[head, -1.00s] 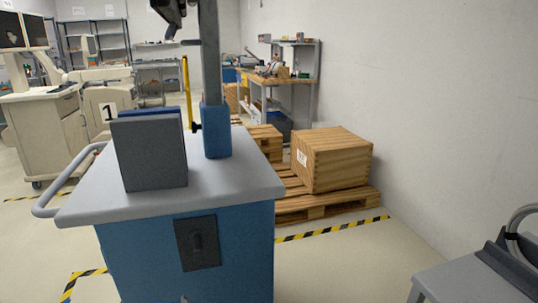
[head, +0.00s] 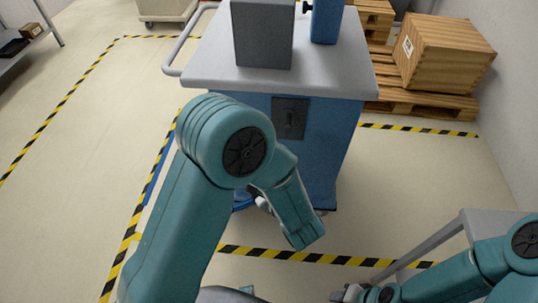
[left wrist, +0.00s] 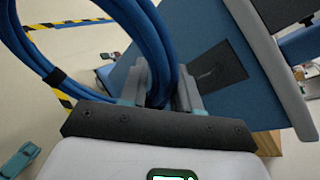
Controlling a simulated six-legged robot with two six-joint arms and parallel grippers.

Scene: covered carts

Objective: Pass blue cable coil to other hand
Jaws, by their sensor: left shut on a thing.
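The blue cable coil (left wrist: 155,45) is held between the two fingers of my left gripper (left wrist: 163,80) in the left wrist view. Its loops spread up and to the left, with a black tie around them. In the head view my left arm hides most of the coil, and only a small blue arc (head: 243,207) shows beside the forearm. My right gripper (head: 350,293) is at the bottom edge of the head view, low and to the right, apart from the coil. Its fingers are too small and cut off to show their opening.
A blue cart (head: 330,150) with a grey top stands just ahead, a grey box (head: 263,35) on it. A wooden crate (head: 445,55) on a pallet is at the back right. A grey stand (head: 490,225) is at the right. Striped tape marks the open floor at left.

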